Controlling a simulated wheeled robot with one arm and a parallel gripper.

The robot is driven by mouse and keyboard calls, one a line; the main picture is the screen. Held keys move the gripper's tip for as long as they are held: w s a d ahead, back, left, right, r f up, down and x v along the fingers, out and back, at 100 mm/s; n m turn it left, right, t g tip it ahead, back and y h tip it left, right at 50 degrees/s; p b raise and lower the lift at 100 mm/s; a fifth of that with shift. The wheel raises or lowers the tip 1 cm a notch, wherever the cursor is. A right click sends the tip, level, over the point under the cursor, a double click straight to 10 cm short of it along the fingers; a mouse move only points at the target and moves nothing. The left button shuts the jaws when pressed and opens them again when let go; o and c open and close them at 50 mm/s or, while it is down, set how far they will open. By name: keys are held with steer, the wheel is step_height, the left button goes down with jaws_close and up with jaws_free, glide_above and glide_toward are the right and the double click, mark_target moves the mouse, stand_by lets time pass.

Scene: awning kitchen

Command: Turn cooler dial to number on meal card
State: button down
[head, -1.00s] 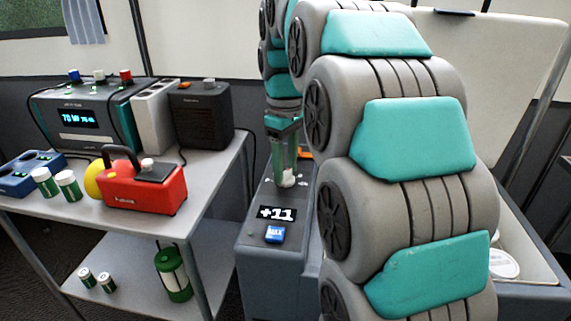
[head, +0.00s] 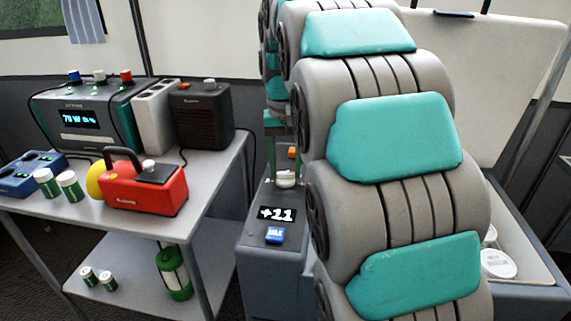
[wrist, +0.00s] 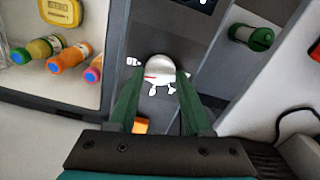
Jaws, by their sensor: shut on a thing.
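The grey cooler (head: 262,262) stands right of the table. Its display (head: 277,214) reads +11, with a blue button (head: 275,235) below it. The white dial (head: 285,179) is on the cooler's top panel and also shows in the wrist view (wrist: 160,68), with white marks around it. My gripper (wrist: 160,80) points down, with its green fingers on both sides of the dial, shut on it. In the head view my gripper (head: 285,165) is partly hidden by my arm. I see no readable meal card.
The open cooler bin holds bottles (wrist: 70,56), a yellow box (wrist: 61,12) and white tubs (head: 498,264). An orange part (wrist: 141,126) sits near the dial. The table at left holds a red box (head: 145,190) and a power unit (head: 80,117).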

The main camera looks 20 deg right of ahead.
mark_target(286, 173)
steer(key=shift+m, duration=1.1)
steer(key=shift+c, duration=1.6)
jaws_free()
steer(key=shift+r, duration=0.15)
steer(key=shift+r, duration=3.8)
